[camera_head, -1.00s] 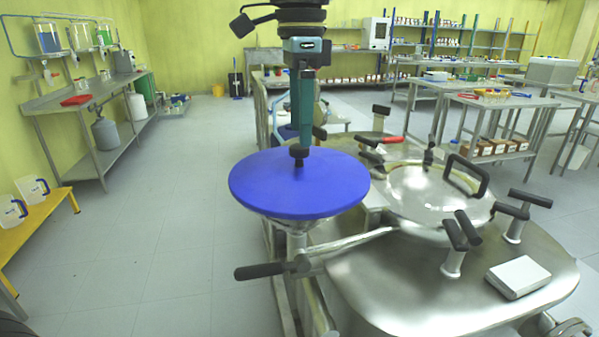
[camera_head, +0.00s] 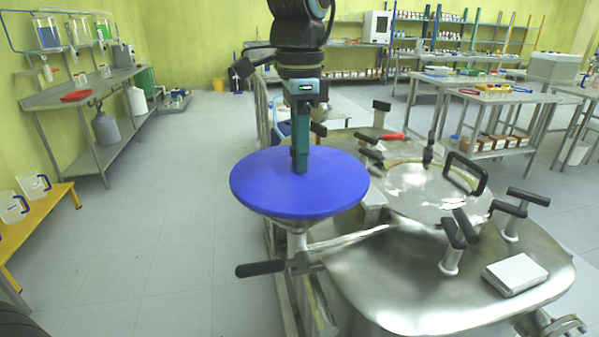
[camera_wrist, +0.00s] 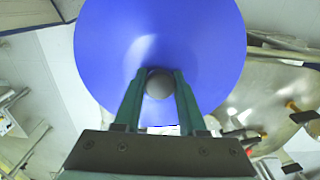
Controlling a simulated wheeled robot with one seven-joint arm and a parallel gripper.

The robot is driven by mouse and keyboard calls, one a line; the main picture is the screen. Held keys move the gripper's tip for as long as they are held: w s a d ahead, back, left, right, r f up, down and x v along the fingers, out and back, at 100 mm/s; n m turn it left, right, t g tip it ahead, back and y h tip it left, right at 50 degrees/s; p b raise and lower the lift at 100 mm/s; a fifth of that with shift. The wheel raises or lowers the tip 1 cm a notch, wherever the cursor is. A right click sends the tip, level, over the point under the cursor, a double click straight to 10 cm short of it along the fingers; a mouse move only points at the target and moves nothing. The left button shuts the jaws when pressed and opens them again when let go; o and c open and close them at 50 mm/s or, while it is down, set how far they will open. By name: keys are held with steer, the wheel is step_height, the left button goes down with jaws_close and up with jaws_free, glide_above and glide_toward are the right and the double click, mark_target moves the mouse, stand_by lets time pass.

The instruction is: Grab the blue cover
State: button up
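In the head view, my gripper (camera_head: 301,170) points straight down at the middle of the cover and hides the knob. In the wrist view, its two teal fingers (camera_wrist: 160,88) stand on either side of the knob, close to it. I cannot tell whether they press on it.
A steel reactor top (camera_head: 400,290) with a round lid (camera_head: 425,205), black handles and a white box (camera_head: 515,274) stands right of the cover. A black lever (camera_head: 260,268) sticks out below it. Open floor (camera_head: 150,210) lies to the left.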

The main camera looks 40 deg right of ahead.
jaws_close()
stand_by(0.3)
